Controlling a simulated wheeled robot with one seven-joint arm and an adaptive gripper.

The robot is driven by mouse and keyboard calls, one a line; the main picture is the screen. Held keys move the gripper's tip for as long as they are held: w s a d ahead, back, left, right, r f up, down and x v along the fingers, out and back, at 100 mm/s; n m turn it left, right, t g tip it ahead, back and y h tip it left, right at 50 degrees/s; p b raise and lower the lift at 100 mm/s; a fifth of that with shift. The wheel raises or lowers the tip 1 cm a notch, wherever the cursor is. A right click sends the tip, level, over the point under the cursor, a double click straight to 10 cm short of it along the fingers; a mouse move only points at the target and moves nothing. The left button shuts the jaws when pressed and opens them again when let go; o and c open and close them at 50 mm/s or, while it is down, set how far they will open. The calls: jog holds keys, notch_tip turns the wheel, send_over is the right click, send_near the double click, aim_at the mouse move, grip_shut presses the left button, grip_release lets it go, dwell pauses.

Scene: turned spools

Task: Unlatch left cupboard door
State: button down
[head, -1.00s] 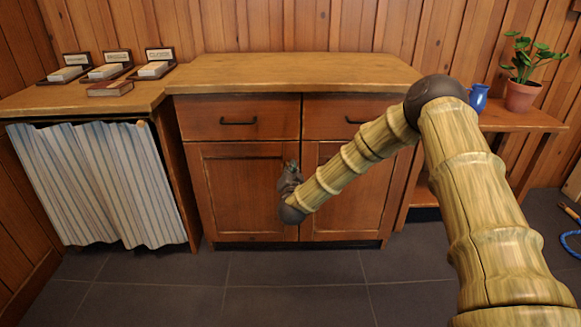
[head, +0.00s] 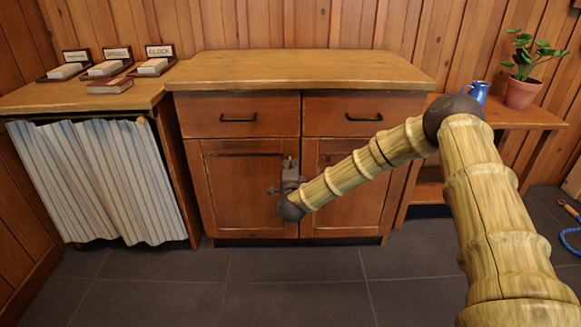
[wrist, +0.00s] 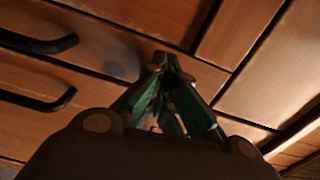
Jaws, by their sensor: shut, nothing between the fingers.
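The left cupboard door (head: 235,190) is a brown wooden panel below the left drawer, and it looks closed. My gripper (head: 290,166) is at the upper right part of this door, near the seam with the right door (head: 345,205). In the wrist view my gripper (wrist: 168,62) has its dark fingers together with nothing between them, close to the wooden front. I cannot tell whether the fingertips touch it. I cannot make out the latch; my gripper covers that part of the door.
Two drawers with black handles (head: 239,120) (head: 364,118) sit above the doors. A striped curtain (head: 100,180) hangs at left under a side counter. A low shelf with a blue jug (head: 477,92) and potted plant (head: 522,92) stands at right. The floor in front is clear.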

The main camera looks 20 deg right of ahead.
jog(key=shift+d+m, duration=0.1)
jog(key=shift+m, duration=0.5)
jog(key=c, duration=0.9)
grip_release()
jog(key=shift+d, duration=0.1)
jog(key=shift+s+a, duration=0.3)
jog(key=shift+s, duration=0.15)
jog(key=v, duration=1.1)
jog(key=shift+s, duration=0.1)
